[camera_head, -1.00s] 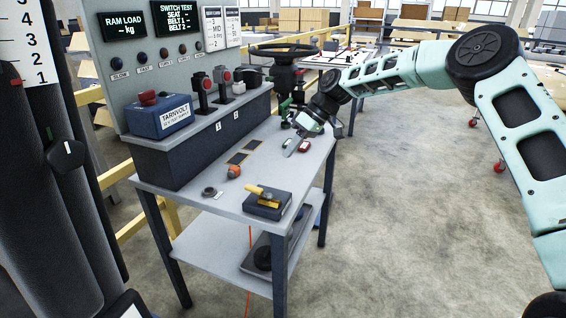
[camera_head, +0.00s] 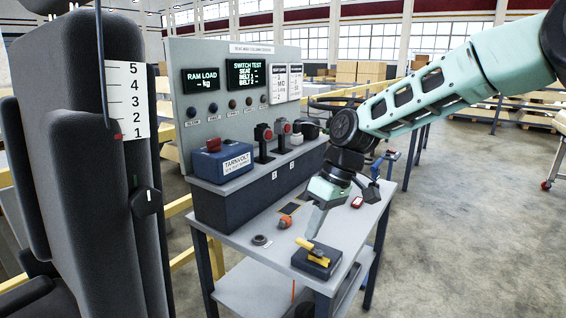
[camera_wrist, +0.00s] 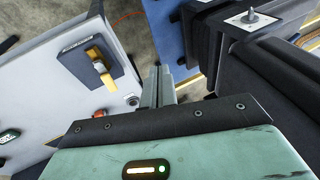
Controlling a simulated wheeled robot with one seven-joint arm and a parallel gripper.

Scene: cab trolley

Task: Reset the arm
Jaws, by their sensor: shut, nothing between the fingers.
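My arm reaches in from the upper right of the head view. My gripper (camera_head: 315,222) points down over the trolley's grey top (camera_head: 330,212), close to a dark block with a yellow handle (camera_head: 316,257). Its fingers are together with nothing between them. In the wrist view the shut fingers (camera_wrist: 158,85) show at the centre, with the yellow-handled block (camera_wrist: 95,60) to their left. Whether the fingertips touch anything is hard to tell.
A test panel (camera_head: 225,100) with a blue TARNVOLT box (camera_head: 222,158) stands along the trolley's back. An orange knob (camera_head: 285,221) and a dark ring (camera_head: 260,240) lie on the top. A black seat (camera_head: 70,170) stands at left. Open floor (camera_head: 480,230) lies to the right.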

